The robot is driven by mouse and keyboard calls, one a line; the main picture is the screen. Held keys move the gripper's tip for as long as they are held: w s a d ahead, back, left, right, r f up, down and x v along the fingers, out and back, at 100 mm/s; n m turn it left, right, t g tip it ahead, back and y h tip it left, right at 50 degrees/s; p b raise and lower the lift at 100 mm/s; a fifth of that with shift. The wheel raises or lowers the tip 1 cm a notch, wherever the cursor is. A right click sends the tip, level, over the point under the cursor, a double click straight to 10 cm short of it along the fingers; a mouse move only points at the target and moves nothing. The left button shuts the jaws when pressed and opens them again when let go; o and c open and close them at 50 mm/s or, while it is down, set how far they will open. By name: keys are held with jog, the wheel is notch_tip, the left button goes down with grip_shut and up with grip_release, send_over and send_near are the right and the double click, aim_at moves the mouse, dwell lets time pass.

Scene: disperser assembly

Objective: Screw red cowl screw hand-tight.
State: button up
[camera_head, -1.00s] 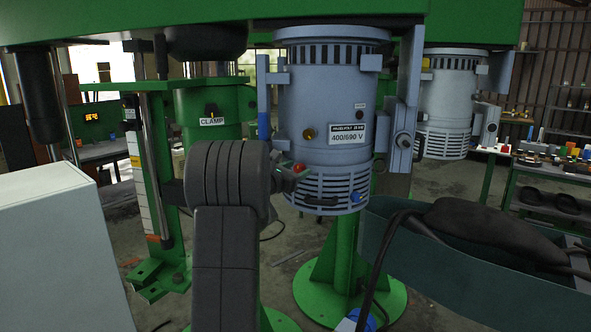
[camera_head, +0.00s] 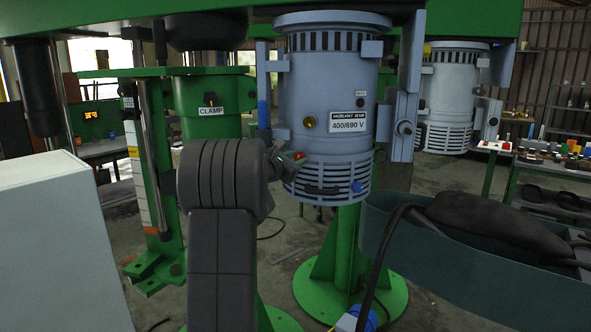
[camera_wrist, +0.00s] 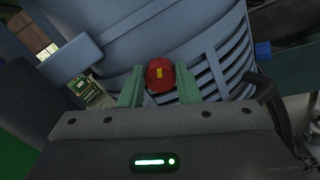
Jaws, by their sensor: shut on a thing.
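The red cowl screw (camera_wrist: 160,74) shows in the wrist view as a round red knob with a small yellow mark. It sits against the blue-grey motor housing, at the left end of the slotted cowl (camera_wrist: 226,62). My gripper (camera_wrist: 160,84) has its two green fingers on either side of the knob and is shut on it. In the head view the motor (camera_head: 325,95) hangs under the green beam, and my gripper (camera_head: 292,163) reaches its lower left side. My arm hides part of that spot, and only a little red shows there.
A blue knob (camera_head: 356,187) and a dark handle (camera_head: 322,190) are on the cowl, right of my gripper. A blue-green bin (camera_head: 470,250) with a dark bag stands at the right. A white box (camera_head: 60,240) stands at the left.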

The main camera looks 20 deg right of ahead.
jog(key=m+b, duration=0.7)
jog(key=b, duration=0.3)
jog(key=m+b, duration=0.8)
jog(key=b, duration=0.2)
jog(key=shift+s+f, duration=0.1)
jog(key=shift+f, duration=0.1)
jog(key=shift+r+m+b, duration=0.2)
jog(key=shift+m+b, duration=1.5)
jog(key=shift+m, duration=0.7)
jog(key=o, duration=1)
jog(key=shift+c, duration=0.2)
jog(key=shift+f, duration=0.15)
